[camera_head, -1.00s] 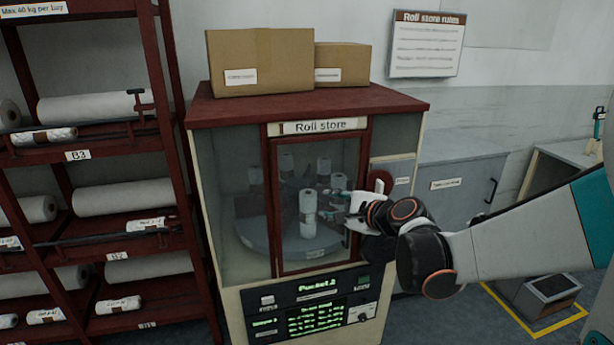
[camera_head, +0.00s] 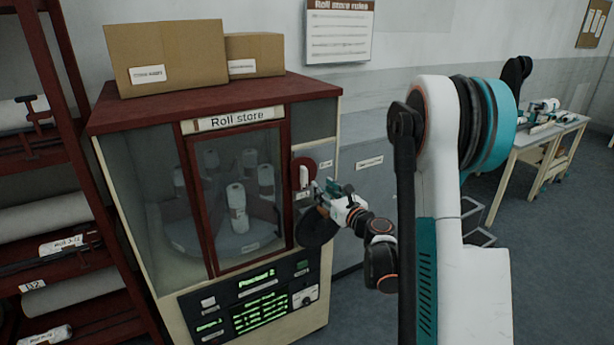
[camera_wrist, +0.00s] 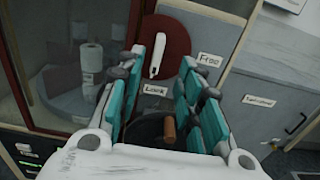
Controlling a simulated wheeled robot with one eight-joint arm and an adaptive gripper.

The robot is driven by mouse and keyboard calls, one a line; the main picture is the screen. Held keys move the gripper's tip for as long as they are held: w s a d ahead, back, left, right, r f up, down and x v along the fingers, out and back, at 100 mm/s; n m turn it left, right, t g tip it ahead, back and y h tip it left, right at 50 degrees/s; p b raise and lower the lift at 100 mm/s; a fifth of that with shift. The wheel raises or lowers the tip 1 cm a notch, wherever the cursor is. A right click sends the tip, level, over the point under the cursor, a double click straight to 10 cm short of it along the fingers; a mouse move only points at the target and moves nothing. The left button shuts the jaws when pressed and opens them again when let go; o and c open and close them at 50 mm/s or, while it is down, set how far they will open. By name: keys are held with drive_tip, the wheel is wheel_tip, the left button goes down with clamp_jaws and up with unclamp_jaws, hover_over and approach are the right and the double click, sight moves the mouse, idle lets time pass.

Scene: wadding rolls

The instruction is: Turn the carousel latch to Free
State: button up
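The latch is a dark red disc with a white lever (camera_wrist: 158,55) in the wrist view. The lever stands nearly upright, its lower end towards the "Lock" label (camera_wrist: 155,88). The "Free" label (camera_wrist: 209,60) is to the right of the disc. In the head view the red latch disc (camera_head: 304,168) is on the cabinet front, right of the glass door. My gripper (camera_head: 325,188) is beside and just below it. In the wrist view my gripper (camera_wrist: 165,78) has its teal fingers spread, with nothing held, and the lever appears beyond them. Contact cannot be told.
A black round wheel with a brown knob (camera_wrist: 169,130) shows below the latch between the fingers. The roll store cabinet (camera_head: 130,190) has a glass door with white rolls inside and a control panel (camera_head: 255,298) below. A shelf rack (camera_head: 55,130) stands left.

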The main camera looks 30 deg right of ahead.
sight(306, 174)
drive_tip(key=w+b, duration=0.1)
drive_tip(key=w, duration=1)
drive_tip(key=shift+w+a, duration=0.15)
drive_tip(key=shift+a, duration=0.05)
clamp_jaws()
